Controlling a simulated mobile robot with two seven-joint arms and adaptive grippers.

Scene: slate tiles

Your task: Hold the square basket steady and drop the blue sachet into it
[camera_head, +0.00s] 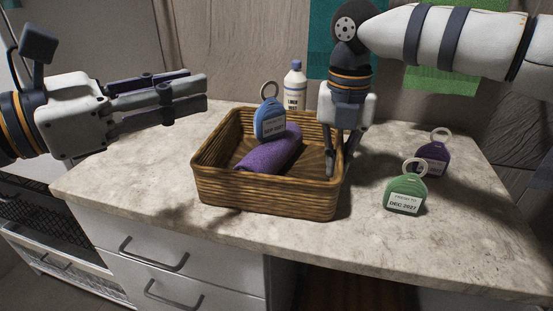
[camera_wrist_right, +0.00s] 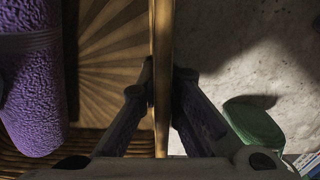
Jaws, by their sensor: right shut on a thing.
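The square brown wicker basket (camera_head: 265,197) stands on the stone counter. The right wrist view shows the basket's wall (camera_wrist_right: 163,75) between the fingers (camera_wrist_right: 160,90).
A green sachet (camera_head: 405,195) and a purple sachet (camera_head: 433,155) stand on the counter (camera_head: 300,240) right of the basket. A white bottle with a blue cap (camera_head: 295,85) stands behind it. The counter's front is clear.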

